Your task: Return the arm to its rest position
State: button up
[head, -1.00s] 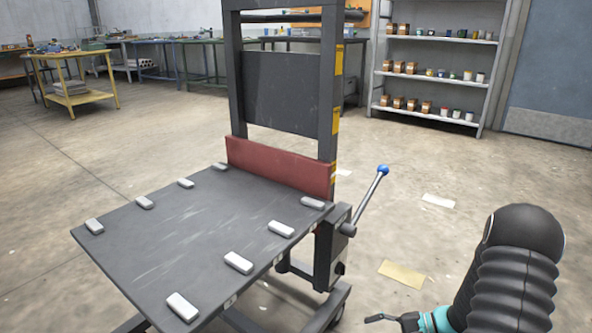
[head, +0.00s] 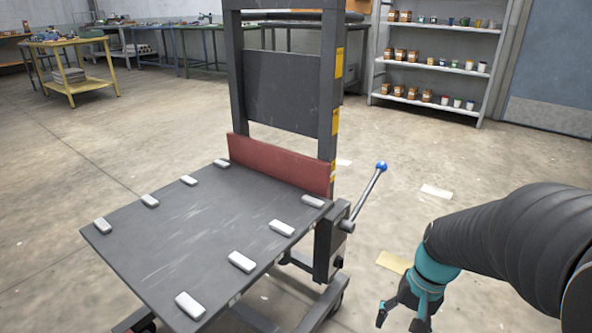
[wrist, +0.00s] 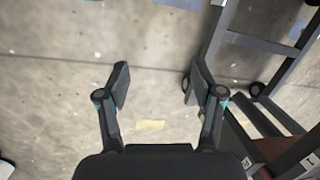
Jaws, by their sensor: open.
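My gripper (head: 400,318) is at the bottom right of the head view, beside and to the right of the press, clear of it. In the wrist view my gripper (wrist: 157,85) shows its two fingers spread apart with nothing between them, over bare floor. The press (head: 287,92) stands in the middle of the head view with its dark bed (head: 200,240), a red bar and several pale blocks. Its lever (head: 368,190), with a blue knob, tilts up to the right and is apart from my gripper.
The press's wheeled frame (wrist: 262,42) shows at the right of the wrist view. Flat pieces lie on the floor, one tan (head: 393,261) and one pale (head: 436,191). Shelves (head: 440,62) and a yellow table (head: 72,70) stand farther back. Open floor lies between.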

jog(key=s+a+r+n+t+h+p, duration=0.1)
jog(key=s+a+r+n+t+p, duration=0.1)
jog(key=r, duration=0.7)
jog(key=s+a+r+n+t+h+p, duration=0.1)
jog(key=s+a+r+n+t+p, duration=0.1)
jog(key=r, duration=0.7)
jog(key=s+a+t+p, duration=0.1)
jog(key=s+t, duration=0.1)
jog(key=shift+s+r, duration=0.3)
jog(key=shift+s, duration=0.05)
